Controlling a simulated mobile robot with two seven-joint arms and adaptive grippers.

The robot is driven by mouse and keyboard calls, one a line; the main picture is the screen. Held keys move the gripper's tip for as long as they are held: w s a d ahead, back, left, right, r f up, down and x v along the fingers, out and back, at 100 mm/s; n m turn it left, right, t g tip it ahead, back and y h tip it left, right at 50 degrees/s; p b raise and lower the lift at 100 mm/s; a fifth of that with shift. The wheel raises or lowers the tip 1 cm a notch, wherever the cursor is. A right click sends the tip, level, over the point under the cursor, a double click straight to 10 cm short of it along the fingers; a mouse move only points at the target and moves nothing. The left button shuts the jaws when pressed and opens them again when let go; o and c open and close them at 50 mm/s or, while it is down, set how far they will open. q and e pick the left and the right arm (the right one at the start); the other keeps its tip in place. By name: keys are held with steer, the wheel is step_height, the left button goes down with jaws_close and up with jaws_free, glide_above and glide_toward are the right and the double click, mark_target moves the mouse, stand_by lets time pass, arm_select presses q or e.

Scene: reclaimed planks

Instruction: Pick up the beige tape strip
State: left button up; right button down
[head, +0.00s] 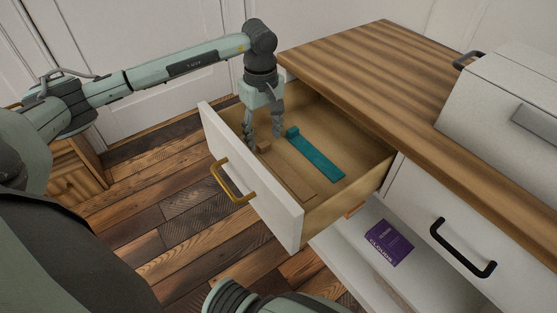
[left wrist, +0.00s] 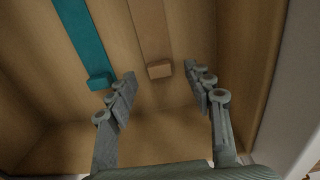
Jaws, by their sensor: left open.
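The beige tape strip (head: 290,179) lies flat in the open drawer, with a small raised block at its end near my left gripper (head: 263,139). In the left wrist view the strip (left wrist: 148,28) runs up the picture, and its block (left wrist: 160,70) appears between the two fingertips. My left gripper (left wrist: 160,74) is open and points down into the drawer over that end. The fingers look apart from the block, with nothing held. My right gripper is out of view.
A teal strip (head: 318,157) with its own end block lies beside the beige one. The drawer front (head: 250,185) has a brass handle (head: 226,183). A wooden countertop (head: 360,70) stands close on the right. A purple box (head: 383,242) lies on a lower white shelf.

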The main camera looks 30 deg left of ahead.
arm_select(q)
step_height(320, 180, down, 3)
steer(key=shift+r, duration=0.15)
steer(key=c, duration=0.9)
steer(key=shift+r, duration=0.1)
